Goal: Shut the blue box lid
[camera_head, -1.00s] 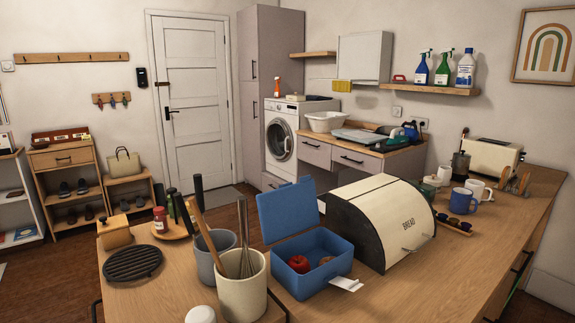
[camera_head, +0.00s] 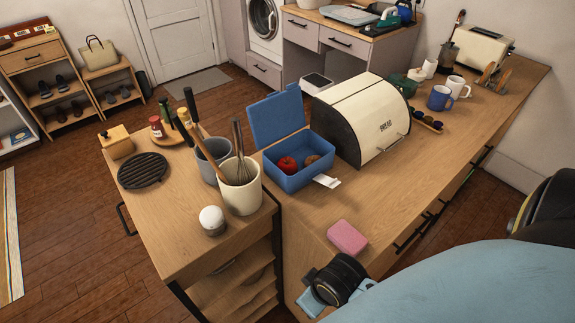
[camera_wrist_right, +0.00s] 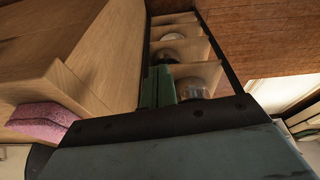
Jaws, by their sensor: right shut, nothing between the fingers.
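The blue box (camera_head: 290,181) stands on the wooden counter, left of the bread bin. Its lid (camera_head: 276,118) is open and stands up, leaning back at the far side. A red apple (camera_head: 286,165) and a brown round item (camera_head: 311,160) lie inside. My right arm comes in at the lower right of the head view, its wrist low by the counter's front edge, well apart from the box. In the right wrist view my right gripper (camera_wrist_right: 159,87) is shut and empty, in front of open shelves. My left gripper is not in view.
The bread bin (camera_head: 362,118) stands close to the right of the box. A cream utensil pot (camera_head: 241,188) with a whisk stands at its left. A pink sponge (camera_head: 347,237) lies near the front edge. A white card (camera_head: 327,181) sticks out beside the box. Counter between box and sponge is clear.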

